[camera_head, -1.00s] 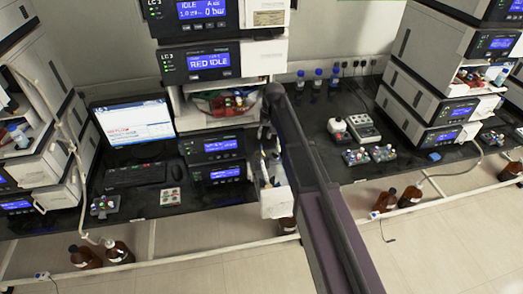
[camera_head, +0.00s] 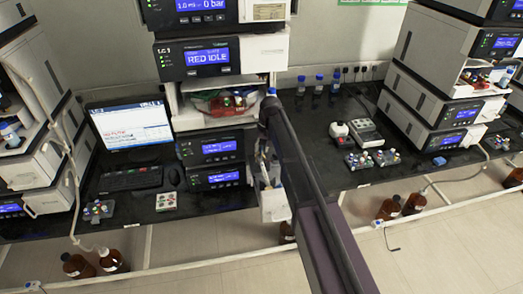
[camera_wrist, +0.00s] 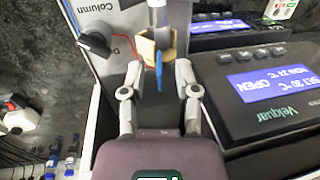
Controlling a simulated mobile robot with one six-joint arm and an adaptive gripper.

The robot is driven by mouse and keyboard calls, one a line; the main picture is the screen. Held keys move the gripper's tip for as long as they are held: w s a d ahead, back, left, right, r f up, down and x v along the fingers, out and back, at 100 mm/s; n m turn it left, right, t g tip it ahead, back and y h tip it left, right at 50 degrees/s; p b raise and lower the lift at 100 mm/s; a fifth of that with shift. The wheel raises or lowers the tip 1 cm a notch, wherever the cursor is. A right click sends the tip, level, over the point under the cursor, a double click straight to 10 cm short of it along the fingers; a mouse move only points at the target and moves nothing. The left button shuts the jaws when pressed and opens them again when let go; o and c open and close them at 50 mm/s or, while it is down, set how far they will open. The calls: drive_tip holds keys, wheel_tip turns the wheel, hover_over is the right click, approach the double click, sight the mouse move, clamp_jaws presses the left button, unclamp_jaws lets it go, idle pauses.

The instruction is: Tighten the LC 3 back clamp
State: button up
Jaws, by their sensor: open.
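My gripper (camera_wrist: 157,72) is open in the wrist view, its two fingers reaching up on either side of a tan block (camera_wrist: 147,48) and a thin blue piece (camera_wrist: 159,76). A pale cylinder stands just beyond them. I see a gap at the fingers and cannot tell whether either touches. The back clamp cannot be told apart surely; the tan block may be part of it. In the head view the middle instrument stack (camera_head: 214,93) shows a RED IDLE screen, and an open white door (camera_head: 274,205) hangs at its lower right. My arm hides the gripper there.
In the wrist view a panel marked Column (camera_wrist: 104,20) with a black knob (camera_wrist: 95,42) is at left. A dark unit with a blue OPEN screen (camera_wrist: 268,83) is close at right.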

idle(0.3)
clamp_jaws()
drive_tip(key=shift+s+a+h, duration=0.1)
drive_tip(key=shift+a+h, duration=0.1)
drive_tip(key=shift+h, duration=0.1)
drive_tip(key=shift+s+a+f+t+h, duration=0.15)
drive_tip(key=shift+a+t+h, duration=0.3)
drive_tip(key=shift+h, duration=0.75)
drive_tip(key=shift+s+a+f+t+h+b, duration=0.15)
drive_tip(key=shift+a+t+h+b, duration=0.35)
drive_tip(key=shift+h, duration=0.6)
drive_tip(key=h+b, duration=0.2)
drive_tip(key=a+f+h+b, duration=0.1)
drive_tip(key=h+b, duration=0.1)
drive_tip(key=shift+s+a+t, duration=0.15)
drive_tip(key=shift+a+t, duration=0.05)
drive_tip(key=shift+t, duration=0.15)
drive_tip(key=shift+a+h+b, duration=0.2)
drive_tip(key=shift+h+b, duration=0.5)
drive_tip(key=shift+b, duration=0.1)
drive_tip(key=shift+s+t, duration=0.1)
drive_tip(key=shift+t, duration=0.2)
